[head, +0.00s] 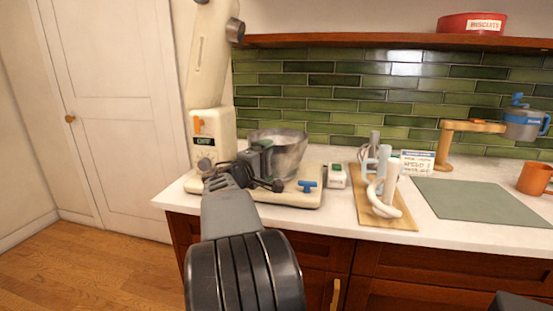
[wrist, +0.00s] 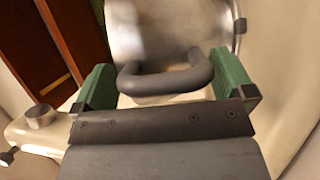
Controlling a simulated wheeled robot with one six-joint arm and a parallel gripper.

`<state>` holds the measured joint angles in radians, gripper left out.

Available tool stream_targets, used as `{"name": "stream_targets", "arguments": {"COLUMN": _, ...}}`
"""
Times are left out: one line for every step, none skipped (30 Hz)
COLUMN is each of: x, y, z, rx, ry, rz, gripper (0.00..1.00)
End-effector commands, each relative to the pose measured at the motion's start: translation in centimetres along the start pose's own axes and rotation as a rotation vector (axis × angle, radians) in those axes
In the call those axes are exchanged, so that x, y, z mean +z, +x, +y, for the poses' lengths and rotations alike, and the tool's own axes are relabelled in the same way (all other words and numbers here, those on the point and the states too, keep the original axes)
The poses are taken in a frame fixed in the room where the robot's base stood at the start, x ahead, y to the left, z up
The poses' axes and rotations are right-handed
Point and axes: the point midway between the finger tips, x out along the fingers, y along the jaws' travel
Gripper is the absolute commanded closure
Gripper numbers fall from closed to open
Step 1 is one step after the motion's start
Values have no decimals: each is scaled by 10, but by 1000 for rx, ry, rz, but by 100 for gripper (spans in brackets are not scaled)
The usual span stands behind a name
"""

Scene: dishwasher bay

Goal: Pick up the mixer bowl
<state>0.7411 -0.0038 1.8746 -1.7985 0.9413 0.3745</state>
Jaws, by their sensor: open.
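The metal mixer bowl (head: 288,152) sits on the base of a cream stand mixer (head: 211,128) whose head is tilted up. In the wrist view the bowl (wrist: 168,28) shows at the top, with its dark curved handle (wrist: 166,80) facing me. My gripper (head: 266,163) is at the near left side of the bowl and hides part of it in the head view. In the wrist view my gripper (wrist: 170,86) is open, its green finger pads on either side of the handle. I see no firm grip on the handle.
A blue-knobbed part (head: 307,186) lies on the mixer base. To the right are a small white timer-like box (head: 336,176), a wooden board (head: 384,212) with white and grey attachments, a green mat (head: 480,203) and an orange mug (head: 535,178). A shelf (head: 400,41) runs above.

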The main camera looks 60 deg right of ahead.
Motion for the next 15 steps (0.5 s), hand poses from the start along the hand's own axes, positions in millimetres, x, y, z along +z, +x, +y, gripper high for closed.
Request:
{"name": "stream_targets", "arguments": {"x": 0, "y": 5, "z": 0, "rx": -1, "ry": 0, "rz": -1, "gripper": 0}}
{"name": "stream_targets", "arguments": {"x": 0, "y": 6, "z": 0, "rx": -1, "ry": 0, "rz": -1, "gripper": 0}}
{"name": "stream_targets", "arguments": {"x": 0, "y": 8, "z": 0, "rx": 0, "ry": 1, "rz": -1, "gripper": 0}}
{"name": "stream_targets", "arguments": {"x": 0, "y": 9, "z": 0, "rx": 0, "ry": 1, "rz": -1, "gripper": 0}}
{"name": "stream_targets", "arguments": {"x": 0, "y": 9, "z": 0, "rx": 0, "ry": 1, "rz": -1, "gripper": 0}}
{"name": "stream_targets", "arguments": {"x": 0, "y": 9, "z": 0, "rx": 0, "ry": 1, "rz": 0, "gripper": 0}}
{"name": "stream_targets", "arguments": {"x": 0, "y": 9, "z": 0, "rx": 0, "ry": 1, "rz": 0, "gripper": 0}}
{"name": "stream_targets", "arguments": {"x": 0, "y": 9, "z": 0, "rx": 0, "ry": 1, "rz": 0, "gripper": 0}}
{"name": "stream_targets", "arguments": {"x": 0, "y": 9, "z": 0, "rx": 0, "ry": 1, "rz": 0, "gripper": 0}}
{"name": "stream_targets", "arguments": {"x": 0, "y": 9, "z": 0, "rx": 0, "ry": 1, "rz": 0, "gripper": 0}}
{"name": "stream_targets", "arguments": {"x": 0, "y": 9, "z": 0, "rx": 0, "ry": 1, "rz": 0, "gripper": 0}}
{"name": "stream_targets", "arguments": {"x": 0, "y": 9, "z": 0, "rx": 0, "ry": 1, "rz": 0, "gripper": 4}}
{"name": "stream_targets", "arguments": {"x": 0, "y": 9, "z": 0, "rx": 0, "ry": 1, "rz": 0, "gripper": 7}}
{"name": "stream_targets", "arguments": {"x": 0, "y": 9, "z": 0, "rx": 0, "ry": 1, "rz": 0, "gripper": 10}}
{"name": "stream_targets", "arguments": {"x": 0, "y": 9, "z": 0, "rx": 0, "ry": 0, "rz": 0, "gripper": 13}}
